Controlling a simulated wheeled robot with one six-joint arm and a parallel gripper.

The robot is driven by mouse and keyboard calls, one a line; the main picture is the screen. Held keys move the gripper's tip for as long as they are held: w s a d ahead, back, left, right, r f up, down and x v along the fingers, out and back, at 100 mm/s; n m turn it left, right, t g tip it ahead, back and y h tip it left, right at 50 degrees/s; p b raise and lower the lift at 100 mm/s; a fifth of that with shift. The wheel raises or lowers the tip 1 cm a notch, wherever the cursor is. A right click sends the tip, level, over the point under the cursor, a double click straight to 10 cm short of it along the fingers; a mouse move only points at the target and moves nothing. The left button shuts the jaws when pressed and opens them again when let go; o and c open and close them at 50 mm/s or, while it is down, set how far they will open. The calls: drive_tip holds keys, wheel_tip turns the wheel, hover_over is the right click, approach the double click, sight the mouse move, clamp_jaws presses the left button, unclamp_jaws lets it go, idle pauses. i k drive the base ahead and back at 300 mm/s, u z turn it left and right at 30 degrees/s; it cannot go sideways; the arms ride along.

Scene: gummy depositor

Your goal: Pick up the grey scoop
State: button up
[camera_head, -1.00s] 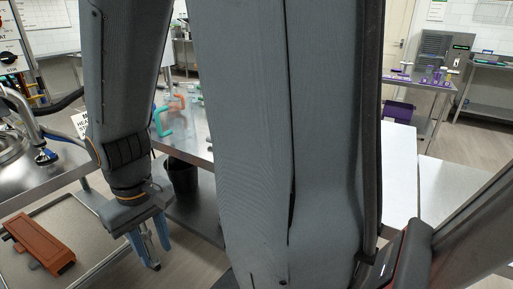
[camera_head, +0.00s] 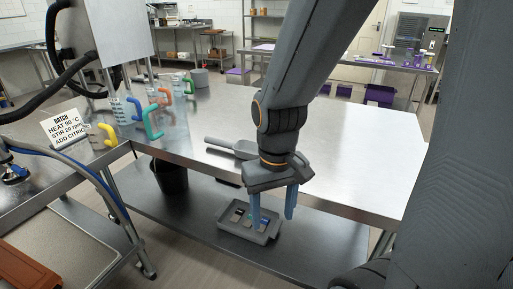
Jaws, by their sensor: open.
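The grey scoop (camera_head: 222,144) lies on the steel table (camera_head: 368,165), its handle pointing left. The right end of its bowl is hidden behind my arm. My gripper (camera_head: 273,206) points down with its two blue fingers apart and nothing between them. In the picture it shows below and right of the scoop, over the table's front edge. Its exact distance from the scoop is hard to tell.
Clear jugs with coloured handles (camera_head: 152,122) and a batch sign (camera_head: 64,129) stand left of the scoop. A grey tray (camera_head: 228,224) with small items and a dark bucket (camera_head: 171,175) are lower down. The table's right part is clear.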

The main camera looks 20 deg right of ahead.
sight(245, 149)
drive_tip(key=k, duration=1)
drive_tip(key=u, duration=1.05)
drive_tip(key=i, duration=1.05)
drive_tip(key=z, duration=1.85)
drive_tip(key=i, duration=0.5)
drive_tip(key=z, duration=0.05)
